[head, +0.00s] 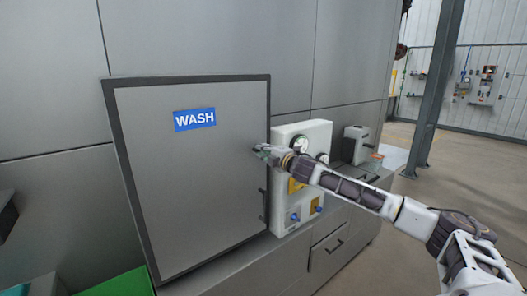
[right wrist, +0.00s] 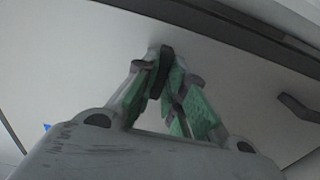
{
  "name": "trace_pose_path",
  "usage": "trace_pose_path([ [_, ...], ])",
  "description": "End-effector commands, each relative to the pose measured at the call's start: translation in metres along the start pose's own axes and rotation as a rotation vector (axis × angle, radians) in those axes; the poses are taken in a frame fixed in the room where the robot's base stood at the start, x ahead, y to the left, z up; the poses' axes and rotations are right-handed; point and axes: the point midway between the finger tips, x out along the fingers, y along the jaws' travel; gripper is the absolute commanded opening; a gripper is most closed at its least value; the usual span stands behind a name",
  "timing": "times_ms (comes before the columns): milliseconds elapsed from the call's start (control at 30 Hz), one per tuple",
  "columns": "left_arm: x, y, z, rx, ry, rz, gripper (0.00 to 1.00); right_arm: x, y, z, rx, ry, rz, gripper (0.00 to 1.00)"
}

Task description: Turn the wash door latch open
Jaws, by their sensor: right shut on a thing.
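My left gripper is not in view.
A white control box (head: 292,217) with gauges and blue knobs is right beside the door, close under my right arm. A dark handle (head: 262,206) is on the door's lower right edge. A drawer (head: 327,250) is below. Open floor and a grey post (head: 436,85) lie to the right.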

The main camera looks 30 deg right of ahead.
Motion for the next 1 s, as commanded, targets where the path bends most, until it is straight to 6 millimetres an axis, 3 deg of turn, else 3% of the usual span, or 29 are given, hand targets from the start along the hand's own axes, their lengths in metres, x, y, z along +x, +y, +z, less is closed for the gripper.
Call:
trace_pose_path([
  [300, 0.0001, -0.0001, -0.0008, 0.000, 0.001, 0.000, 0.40, 0.0001, -0.0013, -0.0007, 0.013, 0.001, -0.002, 0.00],
  [333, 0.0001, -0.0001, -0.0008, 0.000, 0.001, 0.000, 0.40, 0.0001, -0.0013, -0.0007, 0.013, 0.001, -0.002, 0.16],
  [467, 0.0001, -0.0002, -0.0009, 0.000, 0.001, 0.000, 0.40, 0.0001, -0.0011, -0.0006, 0.012, 0.001, -0.001, 0.33],
  [1000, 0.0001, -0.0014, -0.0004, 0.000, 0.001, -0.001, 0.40, 0.0002, 0.0032, -0.0002, 0.009, 0.000, 0.000, 0.34],
])
